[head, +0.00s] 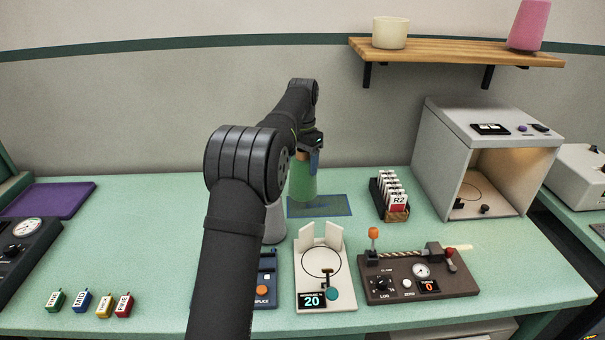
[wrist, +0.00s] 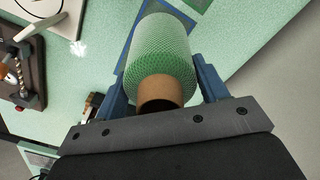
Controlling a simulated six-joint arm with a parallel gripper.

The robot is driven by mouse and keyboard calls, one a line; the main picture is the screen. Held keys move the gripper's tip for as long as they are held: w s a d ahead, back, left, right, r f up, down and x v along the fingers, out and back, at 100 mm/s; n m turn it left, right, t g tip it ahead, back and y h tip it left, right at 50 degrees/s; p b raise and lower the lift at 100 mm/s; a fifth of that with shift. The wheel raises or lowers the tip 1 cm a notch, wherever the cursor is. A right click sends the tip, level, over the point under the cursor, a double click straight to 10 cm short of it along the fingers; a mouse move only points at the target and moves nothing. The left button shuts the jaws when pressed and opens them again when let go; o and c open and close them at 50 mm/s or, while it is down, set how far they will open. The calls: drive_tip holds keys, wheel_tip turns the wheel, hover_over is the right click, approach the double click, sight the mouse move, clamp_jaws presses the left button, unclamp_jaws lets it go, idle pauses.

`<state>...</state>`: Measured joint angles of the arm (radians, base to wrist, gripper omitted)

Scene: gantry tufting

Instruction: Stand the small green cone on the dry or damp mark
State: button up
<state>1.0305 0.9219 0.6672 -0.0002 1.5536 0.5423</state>
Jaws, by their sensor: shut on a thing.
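The green cone (head: 303,182) is a yarn cone with a brown core at its narrow end. My gripper (head: 309,152) is shut on it near the top, with a blue finger on each side. In the wrist view the cone (wrist: 160,52) lies between the fingers (wrist: 165,85). The blue mat with outlined marks (head: 335,207) is on the bench; the cone's lower end overlaps its left part in the head view. I cannot tell if the cone touches it. The wrist view shows the mat's edge (wrist: 124,52) beside the cone. No lettering on the marks is readable.
A rack of cards (head: 392,200) stands right of the mat. A white device reading 20 (head: 325,270) and a brown twist tester (head: 420,285) are in front. A grey object (head: 274,224) is partly hidden by my arm. An open-fronted booth (head: 480,165) stands at right.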

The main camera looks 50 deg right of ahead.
drive_tip(key=shift+w+f, duration=0.1)
drive_tip(key=shift+f, duration=1.95)
drive_tip(key=o, duration=1.4)
drive_tip(key=shift+f, duration=0.15)
drive_tip(key=shift+c, duration=0.2)
wheel_tip(320, 180, up, 12)
drive_tip(key=shift+r, duration=0.2)
